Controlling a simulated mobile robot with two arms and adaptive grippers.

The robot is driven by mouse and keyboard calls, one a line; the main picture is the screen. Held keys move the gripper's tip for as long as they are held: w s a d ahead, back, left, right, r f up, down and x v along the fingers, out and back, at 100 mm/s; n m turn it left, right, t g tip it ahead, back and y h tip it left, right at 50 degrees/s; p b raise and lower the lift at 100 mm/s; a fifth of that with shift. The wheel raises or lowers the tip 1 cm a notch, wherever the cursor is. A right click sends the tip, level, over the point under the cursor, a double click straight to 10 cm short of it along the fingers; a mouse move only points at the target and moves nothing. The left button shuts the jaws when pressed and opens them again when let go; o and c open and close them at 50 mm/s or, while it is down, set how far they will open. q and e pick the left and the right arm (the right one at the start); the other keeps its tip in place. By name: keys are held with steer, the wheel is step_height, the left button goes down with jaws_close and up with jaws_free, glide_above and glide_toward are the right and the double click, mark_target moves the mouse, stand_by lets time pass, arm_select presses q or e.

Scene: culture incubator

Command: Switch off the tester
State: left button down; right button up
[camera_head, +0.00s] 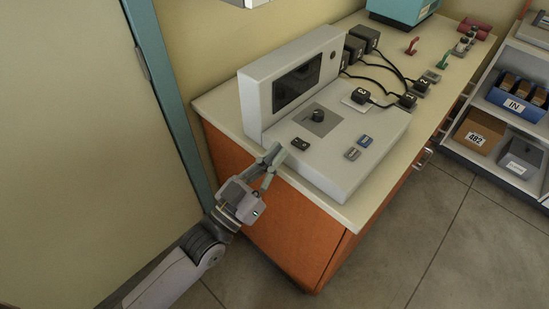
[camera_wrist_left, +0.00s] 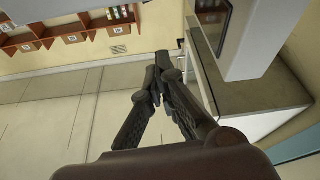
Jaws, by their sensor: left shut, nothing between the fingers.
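The tester (camera_head: 352,140) is a light grey console on the cream worktop, with a dark screen (camera_head: 297,84) on its upright back. Its sloped top has a black knob (camera_head: 317,116), a small dark rocker switch (camera_head: 299,144) near the left front edge, and two small buttons (camera_head: 358,147) to the right. My left gripper (camera_head: 272,157) is shut and empty at the console's left front edge, close to the rocker switch; I cannot tell if it touches. In the left wrist view its fingers (camera_wrist_left: 158,75) meet. The switch's position is too small to read. My right gripper is not in view.
Black plugs (camera_head: 362,95) with cables lie on and behind the tester. Red and green handles (camera_head: 412,46) stand farther along the worktop (camera_head: 352,212). Shelves with a blue IN bin (camera_head: 517,102) are at the right. The grey floor (camera_head: 450,235) in front is clear.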

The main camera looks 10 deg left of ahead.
mark_target(296, 155)
arm_select(q)
steer(key=p+x, duration=0.1)
steer(key=x, duration=0.6)
steer(key=shift+w+d, duration=0.1)
steer(key=shift+w, duration=0.05)
steer(key=f, duration=0.2)
steer(key=shift+s+f, duration=0.25)
steer(key=shift+f, duration=0.75)
steer(key=shift+s, duration=0.1)
